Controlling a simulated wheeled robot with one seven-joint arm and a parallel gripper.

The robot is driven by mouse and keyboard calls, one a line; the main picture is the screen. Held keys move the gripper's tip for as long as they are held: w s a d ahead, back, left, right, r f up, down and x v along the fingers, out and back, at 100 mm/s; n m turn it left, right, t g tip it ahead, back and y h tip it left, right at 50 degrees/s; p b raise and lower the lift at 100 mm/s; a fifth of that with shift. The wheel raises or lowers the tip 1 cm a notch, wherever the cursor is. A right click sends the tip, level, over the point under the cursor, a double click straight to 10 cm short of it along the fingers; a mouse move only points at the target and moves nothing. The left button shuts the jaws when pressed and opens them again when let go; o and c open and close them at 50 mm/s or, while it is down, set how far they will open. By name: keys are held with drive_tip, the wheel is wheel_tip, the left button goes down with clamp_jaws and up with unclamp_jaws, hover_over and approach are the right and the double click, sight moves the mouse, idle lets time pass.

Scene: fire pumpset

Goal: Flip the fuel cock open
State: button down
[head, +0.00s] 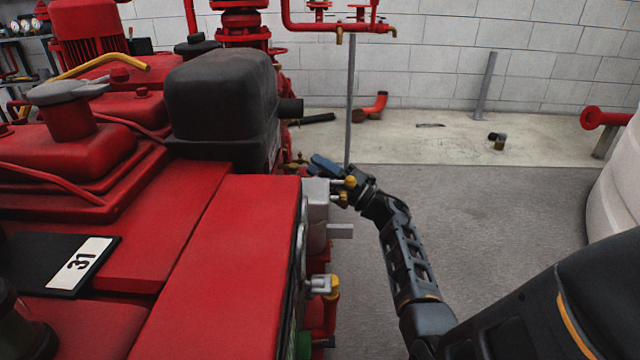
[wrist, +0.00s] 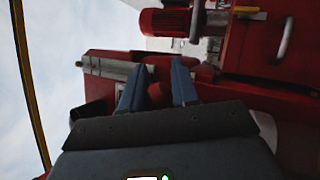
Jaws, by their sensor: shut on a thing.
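My gripper (head: 326,164) is at the far right side of the red engine, just beyond a grey block with yellow-tipped fittings (head: 349,182). In the wrist view its two blue-grey fingers (wrist: 162,62) point at the red machinery and stand a little apart. A rounded red part (wrist: 160,94) shows between them and seems to belong to the fuel cock. The gripper is shut on it. The exact contact is dark and partly hidden by the gripper body, so I cannot tell the cock's position.
The red engine cover (head: 235,265) fills the left, with a black housing (head: 222,100) behind it. A white tank (head: 620,185) stands at the right. The grey floor (head: 500,235) between is clear.

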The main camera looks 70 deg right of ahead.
drive_tip(key=n, duration=0.1)
drive_tip(key=n+y, duration=0.1)
drive_tip(key=a+n+t+y, duration=0.1)
drive_tip(key=shift+s+r+n+b, duration=0.25)
drive_tip(key=shift+r+n+b, duration=0.05)
drive_tip(key=shift+r, duration=0.05)
drive_tip(key=shift+s+a+r+n+y, duration=0.1)
drive_tip(key=shift+a+r+n+y, duration=0.1)
drive_tip(key=shift+n+y, duration=0.55)
drive_tip(key=shift+s+a+r+n+y, duration=0.1)
drive_tip(key=shift+a+n+y, duration=0.1)
drive_tip(key=shift+n+y, duration=0.5)
drive_tip(key=shift+n, duration=0.35)
drive_tip(key=c, duration=0.9)
unclamp_jaws()
drive_tip(key=a+v, duration=0.1)
drive_tip(key=v, duration=0.6)
drive_tip(key=shift+s+d+f+p, duration=0.3)
drive_tip(key=shift+d+f+p, duration=0.05)
drive_tip(key=shift+d+p, duration=0.15)
